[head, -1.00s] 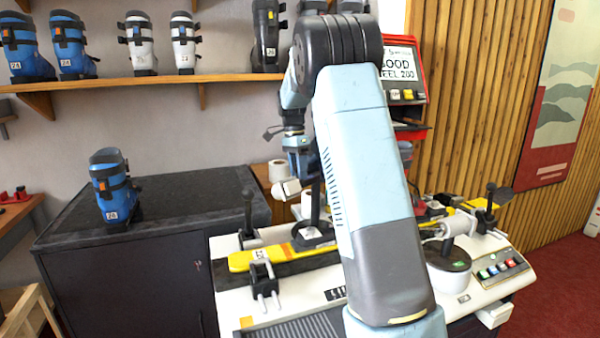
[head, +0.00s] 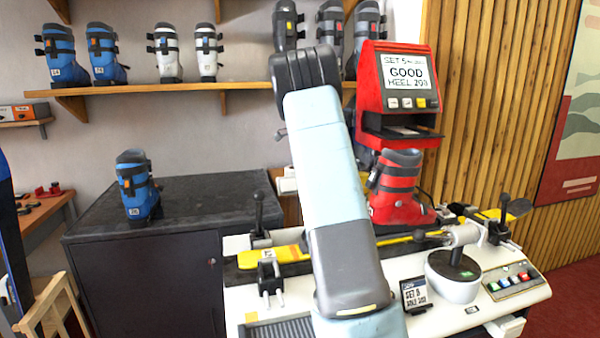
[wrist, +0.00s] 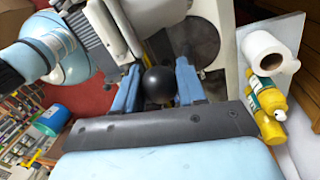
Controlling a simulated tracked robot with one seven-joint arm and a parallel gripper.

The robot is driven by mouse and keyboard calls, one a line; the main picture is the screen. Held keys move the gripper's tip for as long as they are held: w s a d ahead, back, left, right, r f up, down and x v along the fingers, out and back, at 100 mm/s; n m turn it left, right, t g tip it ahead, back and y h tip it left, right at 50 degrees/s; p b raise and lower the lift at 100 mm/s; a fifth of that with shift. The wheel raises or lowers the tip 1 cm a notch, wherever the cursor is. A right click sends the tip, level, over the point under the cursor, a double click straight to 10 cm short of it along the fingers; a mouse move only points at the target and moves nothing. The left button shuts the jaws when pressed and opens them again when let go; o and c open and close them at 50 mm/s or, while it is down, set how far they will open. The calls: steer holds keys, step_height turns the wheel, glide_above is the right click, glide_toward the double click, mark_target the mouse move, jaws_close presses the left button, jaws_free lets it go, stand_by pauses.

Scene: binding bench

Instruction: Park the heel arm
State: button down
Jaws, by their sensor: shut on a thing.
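In the wrist view my gripper (wrist: 158,88) has its two blue fingers closed on either side of a black ball knob (wrist: 158,84). What the knob is fixed to is hidden beneath it, so I cannot see the heel arm's full shape. In the head view my own pale blue arm covers the gripper and the middle of the white binding bench (head: 470,318). A red and black ski boot (head: 398,190) stands upright on the bench just right of my arm. A yellow ski (head: 285,256) lies across the bench.
Black-handled clamps stand at the left (head: 258,212) and right (head: 503,210). A white cylinder on a round base (head: 455,270) is at right.

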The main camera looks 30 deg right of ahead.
steer(key=shift+w+a, duration=0.1)
steer(key=c, duration=0.9)
jaws_free()
steer(key=shift+c, duration=0.2)
steer(key=shift+o, duration=1.2)
steer(key=shift+r, duration=0.1)
step_height(320, 180, up, 13)
steer(key=w+d, duration=0.1)
steer(key=w, duration=0.1)
steer(key=shift+w+r, duration=0.15)
steer(key=shift+d, duration=0.1)
